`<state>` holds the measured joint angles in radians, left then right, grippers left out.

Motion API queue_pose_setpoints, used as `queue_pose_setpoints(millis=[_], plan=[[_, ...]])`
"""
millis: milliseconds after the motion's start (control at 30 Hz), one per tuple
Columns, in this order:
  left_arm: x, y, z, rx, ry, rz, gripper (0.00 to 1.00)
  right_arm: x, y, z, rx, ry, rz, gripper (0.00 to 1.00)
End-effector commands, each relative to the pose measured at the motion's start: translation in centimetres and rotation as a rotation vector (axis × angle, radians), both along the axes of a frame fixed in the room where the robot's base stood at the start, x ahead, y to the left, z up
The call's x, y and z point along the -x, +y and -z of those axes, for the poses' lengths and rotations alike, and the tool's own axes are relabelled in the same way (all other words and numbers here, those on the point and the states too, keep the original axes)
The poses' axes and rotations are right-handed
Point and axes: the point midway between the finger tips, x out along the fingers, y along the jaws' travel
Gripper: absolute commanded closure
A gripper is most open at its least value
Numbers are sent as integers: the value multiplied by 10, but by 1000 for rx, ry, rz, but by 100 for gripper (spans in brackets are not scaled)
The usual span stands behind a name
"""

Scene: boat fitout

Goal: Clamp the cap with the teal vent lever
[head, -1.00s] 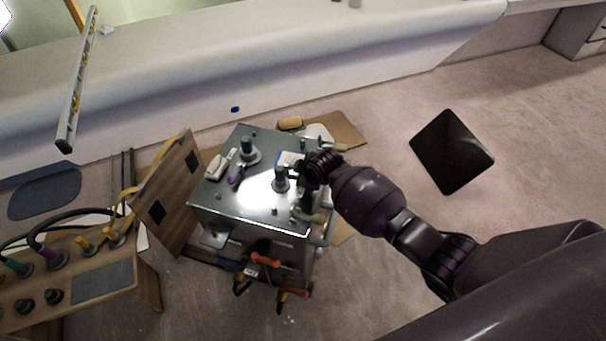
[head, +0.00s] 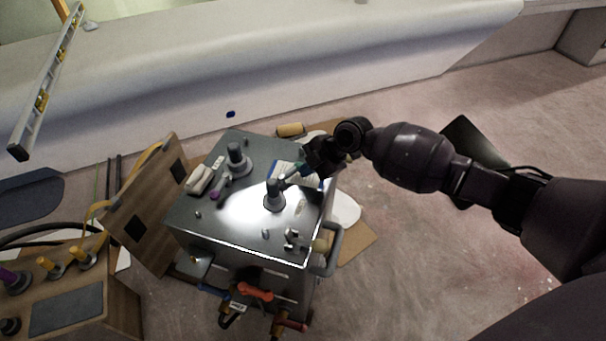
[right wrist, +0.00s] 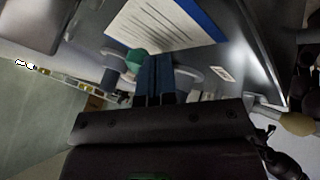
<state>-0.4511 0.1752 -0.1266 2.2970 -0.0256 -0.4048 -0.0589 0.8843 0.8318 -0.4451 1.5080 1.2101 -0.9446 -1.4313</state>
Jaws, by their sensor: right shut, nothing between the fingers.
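My right gripper (head: 301,171) is shut and empty, low over the right part of a metal box top (head: 245,218). In the right wrist view its dark fingers (right wrist: 154,76) are together beside a teal knob (right wrist: 134,60). I cannot tell whether they touch it. The knob is probably the end of the teal vent lever; in the head view the arm mostly hides it. A grey cap-like fitting (head: 274,197) stands on the box top just left of the gripper. A second one (head: 237,162) stands farther back. My left gripper is not in view.
A blue-edged paper sheet lies by the gripper and shows in the right wrist view (right wrist: 160,22). A metal handle (head: 333,252) sticks out at the box's right side. Red-handled parts (head: 256,292) hang at its front. A wooden bench (head: 112,297) stands at the left.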

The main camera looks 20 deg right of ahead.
Motion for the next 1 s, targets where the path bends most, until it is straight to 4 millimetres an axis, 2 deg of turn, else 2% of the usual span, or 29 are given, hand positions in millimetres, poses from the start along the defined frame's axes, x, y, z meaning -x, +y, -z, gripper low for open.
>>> queue_pose_setpoints(millis=[33, 333, 700, 1000], plan=[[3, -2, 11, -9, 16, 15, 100, 0, -2, 18, 1, 19, -45, 100], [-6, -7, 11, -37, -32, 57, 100, -20, -1, 8, -1, 8, -291, 100], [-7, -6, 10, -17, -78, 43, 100, -34, 3, 1, -1, 1, -283, 100], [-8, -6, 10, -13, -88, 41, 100, -38, 4, -1, 0, -2, -281, 100]])
